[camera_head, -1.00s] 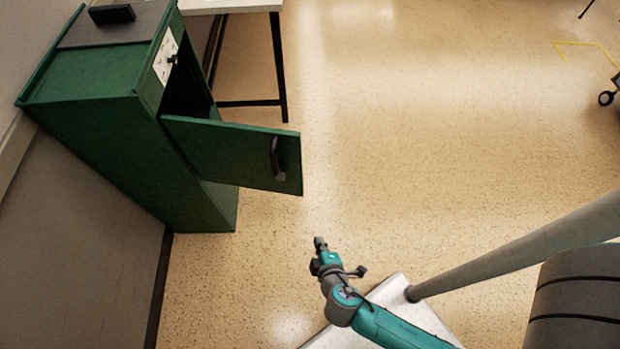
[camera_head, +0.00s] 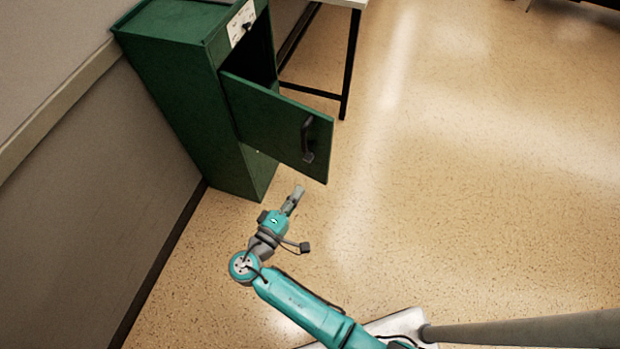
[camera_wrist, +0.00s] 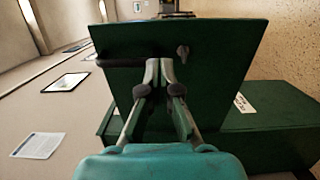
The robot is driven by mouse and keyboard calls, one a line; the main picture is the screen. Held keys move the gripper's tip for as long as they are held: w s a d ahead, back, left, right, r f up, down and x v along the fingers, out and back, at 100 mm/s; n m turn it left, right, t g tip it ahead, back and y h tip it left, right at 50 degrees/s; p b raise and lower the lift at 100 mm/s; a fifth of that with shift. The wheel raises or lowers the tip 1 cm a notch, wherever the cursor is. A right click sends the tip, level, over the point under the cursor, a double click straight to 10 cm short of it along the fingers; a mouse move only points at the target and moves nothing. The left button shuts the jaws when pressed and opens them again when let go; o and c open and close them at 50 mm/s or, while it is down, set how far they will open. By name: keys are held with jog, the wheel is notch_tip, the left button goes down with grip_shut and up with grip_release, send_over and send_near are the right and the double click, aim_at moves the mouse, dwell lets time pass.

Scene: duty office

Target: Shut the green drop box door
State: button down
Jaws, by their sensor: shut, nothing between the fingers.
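The green drop box (camera_head: 178,95) stands against the wall at the upper left of the head view. Its door (camera_head: 262,120) is swung wide open, sticking out to the right, with a dark handle (camera_head: 308,140) near its free edge. The dark inside shows behind the door. My gripper (camera_head: 297,190) is shut and empty, just below the door's lower edge in the head view; contact cannot be told. In the wrist view my closed fingers (camera_wrist: 161,64) are in front of a green panel (camera_wrist: 220,45), which looks like the door.
A table with a pale top (camera_head: 345,3) and black legs (camera_head: 351,60) stands beside the box, behind the door. A grey wall (camera_head: 95,180) runs along the left. The floor (camera_head: 480,180) to the right is clear. Papers (camera_wrist: 38,146) show on the wall in the wrist view.

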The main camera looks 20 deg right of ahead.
aim_at(326, 152)
jog(key=x, duration=1.3)
jog(key=shift+w+d, duration=0.1)
jog(key=shift+d, duration=0.1)
